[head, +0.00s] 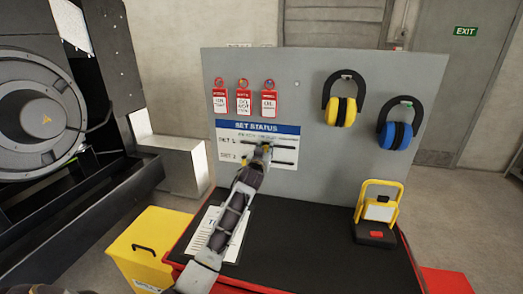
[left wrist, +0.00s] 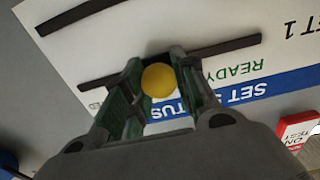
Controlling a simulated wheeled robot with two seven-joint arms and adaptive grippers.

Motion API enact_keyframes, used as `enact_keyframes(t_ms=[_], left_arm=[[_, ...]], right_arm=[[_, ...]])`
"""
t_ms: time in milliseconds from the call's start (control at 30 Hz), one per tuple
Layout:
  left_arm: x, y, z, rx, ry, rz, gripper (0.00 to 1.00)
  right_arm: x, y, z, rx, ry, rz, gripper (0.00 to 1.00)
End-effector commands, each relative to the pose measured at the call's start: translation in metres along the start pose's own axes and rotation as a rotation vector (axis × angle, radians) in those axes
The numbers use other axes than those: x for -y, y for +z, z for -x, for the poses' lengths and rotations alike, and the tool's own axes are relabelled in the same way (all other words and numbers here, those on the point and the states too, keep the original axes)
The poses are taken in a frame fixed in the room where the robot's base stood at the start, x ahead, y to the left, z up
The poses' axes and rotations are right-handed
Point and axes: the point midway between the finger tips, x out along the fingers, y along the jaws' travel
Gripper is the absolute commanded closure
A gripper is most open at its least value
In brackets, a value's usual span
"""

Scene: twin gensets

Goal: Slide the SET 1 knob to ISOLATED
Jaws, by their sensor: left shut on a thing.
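The SET STATUS board (head: 228,153) is a white sign with a blue header and two dark horizontal slots on the grey panel. My left gripper (head: 264,148) reaches up to it from the front. In the left wrist view, where the board looks upside down, the round yellow SET 1 knob (left wrist: 158,80) sits between the fingers of my left gripper (left wrist: 160,86), which is shut on it. The knob is near the middle of the SET 1 slot (left wrist: 230,48), close to the word READY. The ISOLATED lettering is not readable. My right gripper is not in view.
Several red tags (head: 243,101) hang above the board. Yellow earmuffs (head: 341,110) and blue earmuffs (head: 396,134) hang to the right. A yellow box (head: 150,240) stands left.

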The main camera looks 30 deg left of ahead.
Motion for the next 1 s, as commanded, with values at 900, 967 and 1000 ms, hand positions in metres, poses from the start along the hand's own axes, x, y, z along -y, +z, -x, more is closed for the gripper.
enact_keyframes(t_ms=[900, 967, 1000], left_arm=[[0.0004, 0.0001, 0.0034, 0.001, 0.000, 0.000, 0.50], [0.0003, -0.0001, 0.0059, 0.000, 0.000, 0.000, 0.50], [0.0003, 0.0001, 0.0080, 0.001, 0.000, 0.000, 0.50]], right_arm=[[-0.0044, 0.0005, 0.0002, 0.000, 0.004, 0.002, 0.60], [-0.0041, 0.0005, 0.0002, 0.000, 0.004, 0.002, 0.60], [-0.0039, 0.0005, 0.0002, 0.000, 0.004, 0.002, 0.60]])
